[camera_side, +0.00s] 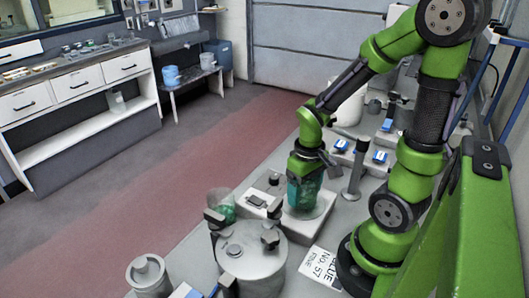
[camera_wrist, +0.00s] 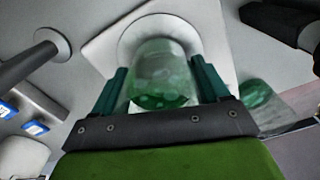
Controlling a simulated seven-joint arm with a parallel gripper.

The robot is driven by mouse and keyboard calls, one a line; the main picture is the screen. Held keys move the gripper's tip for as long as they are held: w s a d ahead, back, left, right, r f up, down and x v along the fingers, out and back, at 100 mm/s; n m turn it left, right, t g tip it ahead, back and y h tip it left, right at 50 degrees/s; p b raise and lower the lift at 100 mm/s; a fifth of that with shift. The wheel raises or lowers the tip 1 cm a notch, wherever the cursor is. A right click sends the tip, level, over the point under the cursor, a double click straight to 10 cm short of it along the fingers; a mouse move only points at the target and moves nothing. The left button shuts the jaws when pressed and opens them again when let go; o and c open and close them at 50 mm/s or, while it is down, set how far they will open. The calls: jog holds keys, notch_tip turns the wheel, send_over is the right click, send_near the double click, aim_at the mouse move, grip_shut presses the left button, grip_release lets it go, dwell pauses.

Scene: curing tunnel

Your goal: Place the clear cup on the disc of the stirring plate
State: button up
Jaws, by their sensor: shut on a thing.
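The clear cup (camera_wrist: 160,78), with green contents, is between the two fingers of my gripper (camera_wrist: 160,88) in the wrist view. My gripper (camera_side: 305,190) is shut on it and points down in the side view, its fingers hiding most of the cup. The stirring plate (camera_side: 292,226) is a pale, low box with a round disc (camera_side: 325,205) on top. In the wrist view the disc (camera_wrist: 150,26) shows around and behind the cup. The cup is over the disc, its base on it or very close; I cannot tell whether they touch.
Another clear cup with green contents (camera_side: 221,203) stands left of the plate. A grey lidded vessel (camera_side: 250,262) with dark clamps is in front. A grey post on a round foot (camera_side: 355,172) stands to the right, near small blue-topped items (camera_side: 380,156).

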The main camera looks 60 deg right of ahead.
jog(key=shift+f, duration=0.45)
jog(key=o, duration=1.1)
jog(key=shift+o, duration=0.2)
notch_tip(320, 180, up, 12)
jog(key=w+a+r+t+y, duration=0.2)
jog(key=a+r+t, duration=0.4)
jog(key=a, duration=0.4)
jog(key=shift+w+a+r+t, duration=0.15)
jog(key=shift+w+r+t, duration=0.2)
jog(key=shift+t, duration=0.25)
